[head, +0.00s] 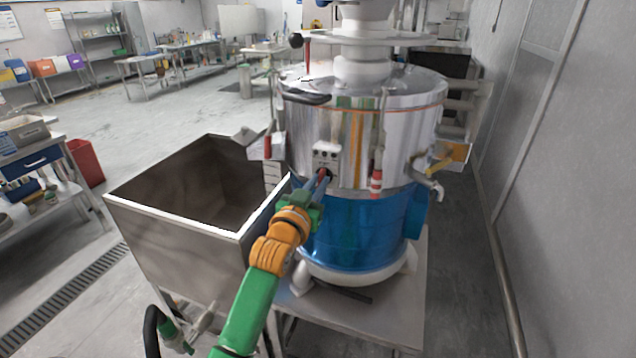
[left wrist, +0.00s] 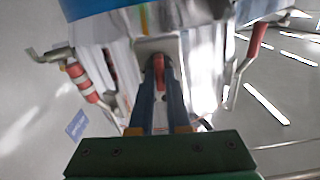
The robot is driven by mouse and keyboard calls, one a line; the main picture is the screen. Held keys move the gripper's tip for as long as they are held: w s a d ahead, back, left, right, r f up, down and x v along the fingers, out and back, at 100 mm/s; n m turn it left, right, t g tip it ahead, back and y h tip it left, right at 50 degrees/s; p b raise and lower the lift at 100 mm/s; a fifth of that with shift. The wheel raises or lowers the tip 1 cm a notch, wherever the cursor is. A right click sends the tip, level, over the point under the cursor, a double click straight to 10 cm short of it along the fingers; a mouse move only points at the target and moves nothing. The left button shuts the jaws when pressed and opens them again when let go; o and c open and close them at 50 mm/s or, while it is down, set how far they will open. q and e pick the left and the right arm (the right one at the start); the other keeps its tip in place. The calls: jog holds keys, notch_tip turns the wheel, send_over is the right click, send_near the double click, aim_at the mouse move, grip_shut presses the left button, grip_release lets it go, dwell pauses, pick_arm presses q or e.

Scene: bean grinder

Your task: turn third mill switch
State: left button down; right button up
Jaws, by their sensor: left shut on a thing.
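The bean grinder (head: 352,130) is a shiny steel drum on a blue lower section. A small pale switch panel (head: 326,152) with dark round switches is on its front. My left gripper (head: 322,176) is at the lower edge of this panel, with its blue fingers closed around a small red switch. In the left wrist view, the left gripper (left wrist: 160,80) has the red switch (left wrist: 159,70) between its fingertips, in front of the grey panel. The fingers partly hide the switch, so its turn angle is unclear. My right gripper is out of view.
An open steel bin (head: 185,218) stands left of the grinder. Red-gripped clamp handles (head: 376,182) hang on the drum either side of the panel. A metal spout (head: 428,182) sticks out at the right. A grey wall (head: 575,200) closes off the right side.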

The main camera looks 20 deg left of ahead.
pick_arm(q)
jog(key=m+p, duration=0.1)
jog(key=m, duration=0.2)
jog(key=shift+r+p, duration=0.15)
jog(key=shift+p, duration=0.2)
jog(key=shift+d+f+m+p, duration=0.15)
jog(key=shift+m+p, duration=0.5)
jog(key=shift+m, duration=1.7)
jog(key=shift+a+f+m+p, duration=0.15)
jog(key=shift+m+p, duration=0.45)
jog(key=shift+m, duration=1.8)
jog(key=shift+d+f+m+p, duration=0.2)
jog(key=shift+m+p, duration=0.45)
jog(key=shift+m, duration=1.7)
jog(key=shift+f, duration=0.1)
jog(key=c, duration=0.9)
grip_release()
jog(key=shift+s, duration=0.1)
jog(key=shift+r, duration=0.2)
